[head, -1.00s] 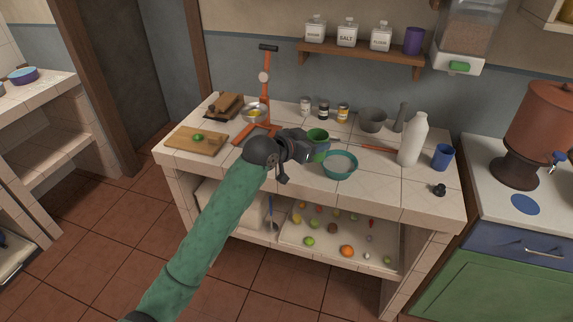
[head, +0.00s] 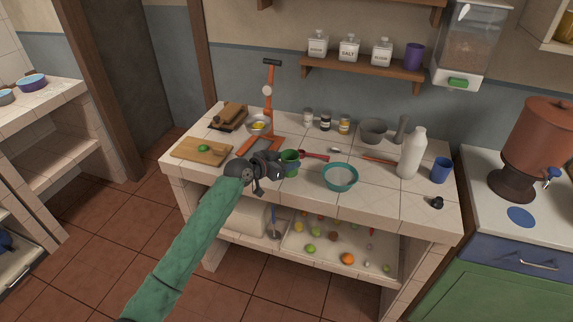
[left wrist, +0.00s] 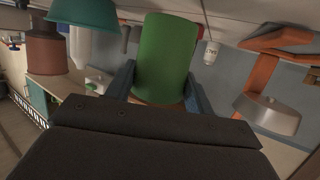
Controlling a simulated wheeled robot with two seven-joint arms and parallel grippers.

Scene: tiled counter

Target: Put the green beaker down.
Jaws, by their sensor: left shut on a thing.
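The green beaker (head: 290,163) is in my left gripper (head: 280,168), over the front middle part of the tiled counter (head: 300,192). The gripper is shut on the beaker. In the left wrist view the green beaker (left wrist: 167,58) sits between the two blue-grey fingers, and the picture is upside down. In the head view the beaker looks upright; whether its base touches the counter I cannot tell. My right gripper is in neither view.
A teal bowl (head: 340,178) stands right of the beaker. A red-handled utensil (head: 314,156) lies just behind it. An orange stand (head: 268,100) and a cutting board (head: 202,151) are to the left. A white bottle (head: 412,153) and blue cup (head: 441,170) stand right.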

